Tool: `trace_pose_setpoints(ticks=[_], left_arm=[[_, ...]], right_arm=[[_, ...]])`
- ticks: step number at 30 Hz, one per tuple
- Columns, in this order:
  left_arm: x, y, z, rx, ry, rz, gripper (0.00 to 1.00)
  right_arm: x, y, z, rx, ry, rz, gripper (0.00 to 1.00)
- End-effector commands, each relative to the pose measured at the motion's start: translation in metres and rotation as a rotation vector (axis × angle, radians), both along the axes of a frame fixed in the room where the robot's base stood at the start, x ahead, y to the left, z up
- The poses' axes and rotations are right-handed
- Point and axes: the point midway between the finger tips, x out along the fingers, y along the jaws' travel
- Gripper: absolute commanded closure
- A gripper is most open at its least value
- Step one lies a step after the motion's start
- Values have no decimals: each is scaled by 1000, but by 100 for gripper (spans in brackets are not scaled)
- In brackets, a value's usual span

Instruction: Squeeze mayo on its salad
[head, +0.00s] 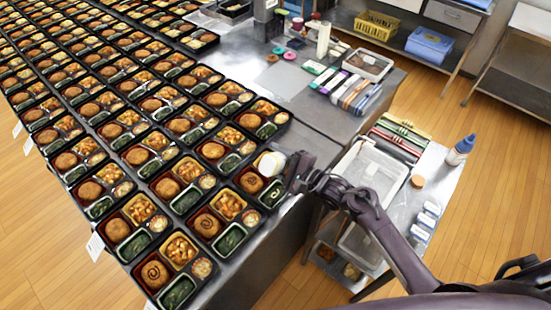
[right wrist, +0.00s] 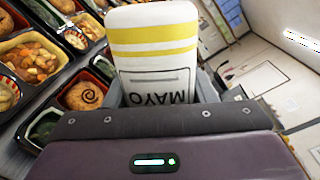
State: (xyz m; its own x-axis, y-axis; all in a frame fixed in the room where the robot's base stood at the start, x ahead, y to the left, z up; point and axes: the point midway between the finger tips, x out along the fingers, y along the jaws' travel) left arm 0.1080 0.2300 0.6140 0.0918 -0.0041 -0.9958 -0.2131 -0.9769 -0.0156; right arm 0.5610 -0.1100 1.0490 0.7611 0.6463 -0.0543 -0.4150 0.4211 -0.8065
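My right gripper (head: 284,168) is shut on a white mayo bottle (head: 270,163) above the near right edge of the bento rows. In the right wrist view the bottle (right wrist: 155,50) has yellow bands, and its MAYO label reads upside down. Its nozzle is hidden. The nearest bento (head: 182,258) holds a brown patty with a dark swirl, an orange stew, dark greens and a small cup of pale salad (head: 201,268). Another salad cup (head: 249,218) lies just below the bottle in the picture. I cannot tell whether these salads carry mayo. My left gripper is not in view.
Bento trays fill the table to the left. A metal counter (head: 310,110) behind holds packets, tape rolls and a clear bin (head: 368,64). A side cart at right carries a clear container (head: 370,170) and a blue-capped bottle (head: 460,150).

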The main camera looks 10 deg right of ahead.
Motion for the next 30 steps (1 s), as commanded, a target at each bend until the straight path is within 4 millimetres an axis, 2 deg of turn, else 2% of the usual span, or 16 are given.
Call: trace_pose_setpoints(ticks=[10, 21, 30], left_arm=[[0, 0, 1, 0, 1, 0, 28], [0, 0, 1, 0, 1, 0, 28], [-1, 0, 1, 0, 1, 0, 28]], right_arm=[[0, 0, 3, -24, -21, 0, 54], [-1, 0, 14, -491, -383, 0, 54], [0, 0, 20, -681, -533, 1, 54]])
